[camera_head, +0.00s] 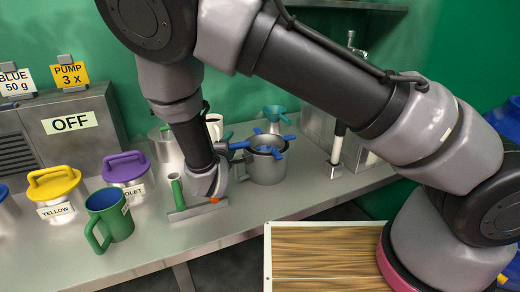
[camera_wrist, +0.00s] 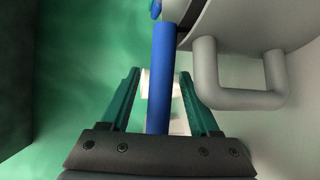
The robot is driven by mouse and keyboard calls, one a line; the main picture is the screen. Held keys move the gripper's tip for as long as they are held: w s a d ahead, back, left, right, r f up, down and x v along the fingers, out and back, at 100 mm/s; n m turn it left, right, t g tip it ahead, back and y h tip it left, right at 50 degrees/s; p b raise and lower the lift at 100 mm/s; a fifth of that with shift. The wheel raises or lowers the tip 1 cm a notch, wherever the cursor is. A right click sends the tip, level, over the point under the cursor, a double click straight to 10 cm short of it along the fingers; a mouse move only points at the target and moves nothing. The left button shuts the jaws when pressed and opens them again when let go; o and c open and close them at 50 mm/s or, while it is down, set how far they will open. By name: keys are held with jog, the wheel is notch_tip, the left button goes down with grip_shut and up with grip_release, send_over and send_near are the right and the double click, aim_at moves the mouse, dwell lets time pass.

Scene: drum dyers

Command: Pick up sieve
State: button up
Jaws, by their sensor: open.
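The sieve (camera_head: 265,149) is blue and sits on top of a grey metal pot (camera_head: 267,168) on the counter, with blue tabs out over the rim. Its straight blue handle (camera_wrist: 161,75) points left toward my gripper (camera_head: 236,147). In the wrist view my gripper (camera_wrist: 160,92) is open, with one green finger on each side of the handle and gaps on both sides. The sieve's bowl is mostly hidden inside the pot. The pot's side handle (camera_wrist: 240,98) is on the right in the wrist view.
A wooden-topped surface (camera_head: 325,257) lies in front of the counter (camera_head: 220,228).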

grip_shut()
jog(key=shift+r, duration=0.1)
notch_tip(320, 180, up, 10)
dwell(0.6)
